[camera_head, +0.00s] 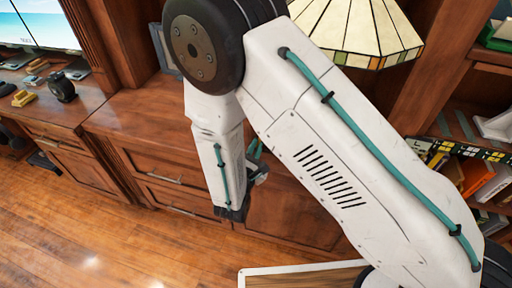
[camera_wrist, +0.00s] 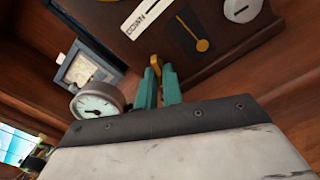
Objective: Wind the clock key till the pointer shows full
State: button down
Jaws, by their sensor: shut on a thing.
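In the wrist view my gripper (camera_wrist: 160,88) has its two teal fingers close together at the front of a dark wood clock case (camera_wrist: 215,55). They are shut on a brass key (camera_wrist: 156,62), of which only narrow parts show between and beside the fingertips. The case has a white lettered plate (camera_wrist: 146,16), a dark window with a brass pendulum (camera_wrist: 202,45), and a round white dial (camera_wrist: 241,9) with a short dark pointer, cut by the top edge. The dial's marks are too small to read. In the head view my arm hides the clock and key.
A round grey-rimmed gauge (camera_wrist: 97,101) and a framed picture (camera_wrist: 82,68) stand left of my fingers. In the head view a stained-glass lamp (camera_head: 365,28) stands behind my arm, bookshelves (camera_head: 470,165) are at right, and drawers (camera_head: 175,180) and clear wood floor (camera_head: 90,245) at left.

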jog(key=m, duration=0.6)
jog(key=shift+a+m, duration=0.15)
jog(key=shift+m, duration=0.15)
dwell(0.5)
jog(key=c, duration=1.6)
grip_release()
jog(key=shift+r, duration=0.1)
jog(key=v, duration=0.8)
jog(key=shift+w, duration=0.1)
